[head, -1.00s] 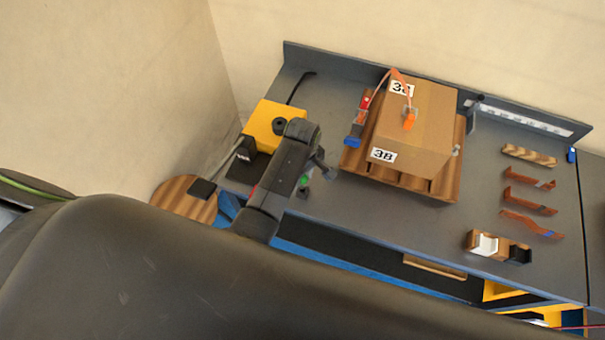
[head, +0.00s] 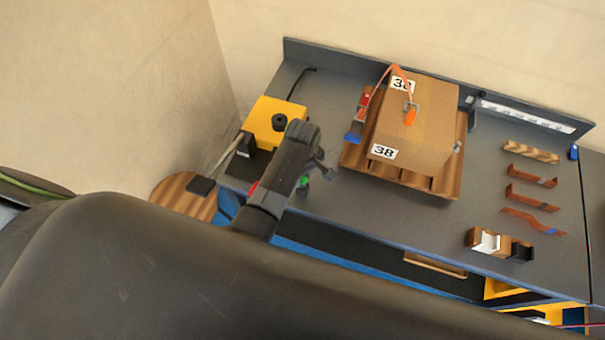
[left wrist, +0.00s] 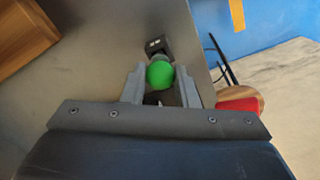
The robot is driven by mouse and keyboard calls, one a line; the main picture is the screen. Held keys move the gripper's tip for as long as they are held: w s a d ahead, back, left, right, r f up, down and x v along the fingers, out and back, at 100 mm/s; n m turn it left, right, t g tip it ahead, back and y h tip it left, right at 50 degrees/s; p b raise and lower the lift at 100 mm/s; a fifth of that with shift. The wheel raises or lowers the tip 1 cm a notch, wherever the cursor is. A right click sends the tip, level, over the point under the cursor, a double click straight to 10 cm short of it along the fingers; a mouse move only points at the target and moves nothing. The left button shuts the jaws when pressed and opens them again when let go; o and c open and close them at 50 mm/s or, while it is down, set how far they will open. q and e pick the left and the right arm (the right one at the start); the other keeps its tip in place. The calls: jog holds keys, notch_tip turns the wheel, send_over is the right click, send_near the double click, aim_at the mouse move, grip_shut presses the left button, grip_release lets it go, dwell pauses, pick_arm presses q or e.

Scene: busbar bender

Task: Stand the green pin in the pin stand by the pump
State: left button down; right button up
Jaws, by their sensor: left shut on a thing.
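My left gripper (head: 315,177) is over the front left part of the grey bench. In the left wrist view it (left wrist: 160,88) is shut on the green pin (left wrist: 160,75), whose round green head shows between the two fingers. The pin's lower part is hidden. A sliver of the green pin (head: 304,182) shows beside the gripper in the head view. A small dark block with pale marks (left wrist: 157,46), perhaps the pin stand, lies just beyond the green head; I cannot tell whether they touch. The yellow pump (head: 268,122) stands left of the gripper. My right gripper is not in view.
A cardboard box (head: 420,120) on a wooden pallet (head: 452,188) stands to the right. Copper bars (head: 530,197) and a wooden block with white and black parts (head: 488,241) lie further right. A round wooden stool top (head: 185,200) is beside the bench's left end.

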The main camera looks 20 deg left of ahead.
pick_arm(q)
jog(key=shift+f+b, duration=0.45)
jog(key=shift+f, duration=0.55)
jog(key=c, duration=1.1)
grip_release()
jog(key=shift+o, duration=0.2)
jog(key=shift+r, duration=0.15)
